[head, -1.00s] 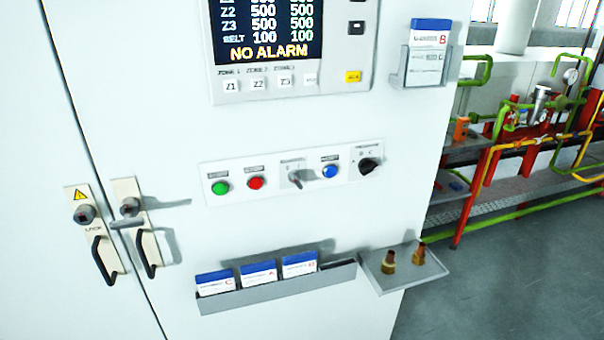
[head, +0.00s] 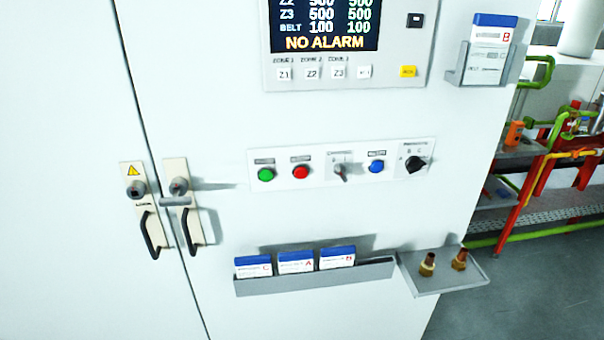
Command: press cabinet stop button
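The white cabinet (head: 200,80) fills most of the head view. A button strip (head: 321,180) runs across its front at mid height. On the strip, a red button (head: 301,171) sits second from the left, between a green button (head: 265,174) and a small selector switch (head: 340,172). A blue button (head: 376,167) and a black rotary knob (head: 415,165) are farther right. The labels above the buttons are too small to read. My gripper is not in view.
A display panel (head: 325,30) above reads NO ALARM. A card rack (head: 315,278) and a tray (head: 450,282) with two brass fittings stick out below. A card holder (head: 486,70) is at upper right. Door handles (head: 150,235) project at left. Pipework (head: 535,185) stands beyond the cabinet.

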